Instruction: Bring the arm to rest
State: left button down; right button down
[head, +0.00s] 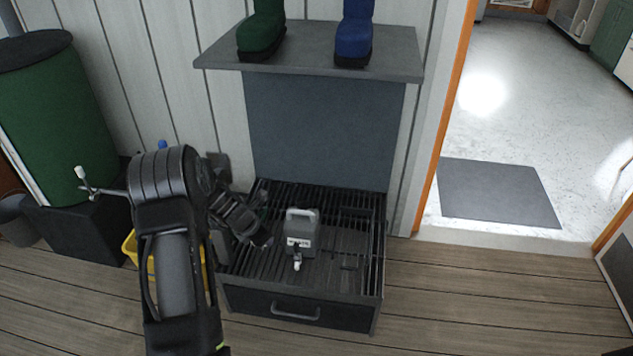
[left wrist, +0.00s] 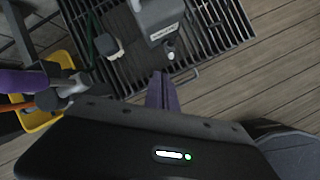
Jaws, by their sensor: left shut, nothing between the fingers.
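My left arm reaches in from the bottom of the head view and bends at the elbow. My left gripper (head: 262,238) is over the left part of the slatted rack (head: 345,262). In the left wrist view its fingers (left wrist: 162,88) are together with nothing between them. A grey box-shaped container with a handle and a small spout (head: 303,228) stands on the rack, right of the gripper and apart from it. It also shows at the top of the left wrist view (left wrist: 158,20). My right gripper is not in view.
A yellow bucket (head: 129,248) holding tools stands left of the rack, partly behind my arm. A green barrel (head: 55,115) with a tap is at the left. A grey shelf (head: 310,50) bears a green boot and a blue boot. Floor at the right is clear.

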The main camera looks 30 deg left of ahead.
pick_arm(q)
jog(key=s+d+f+m+g+h, duration=0.1)
jog(key=s+d+f+m, duration=0.3)
jog(key=d+m, duration=0.45)
jog(key=s+d+f+m+g, duration=0.1)
jog(key=s+d+f+m, duration=0.2)
jog(key=s+d+m, duration=0.45)
jog(key=s+d+f+m+h, duration=0.1)
jog(key=s+d+f+m, duration=0.25)
jog(key=d+m, duration=0.6)
jog(key=s+d+r+m+g+h, duration=0.15)
jog(key=s+d+m, duration=0.25)
jog(key=s+d, duration=0.85)
notch_tip(320, 180, up, 12)
jog(key=w+d+p, duration=0.1)
jog(key=d+p, duration=0.1)
jog(key=p, duration=1)
jog(key=shift+w+g, duration=0.15)
jog(key=shift+g, duration=0.3)
jog(key=shift+m+h, duration=0.25)
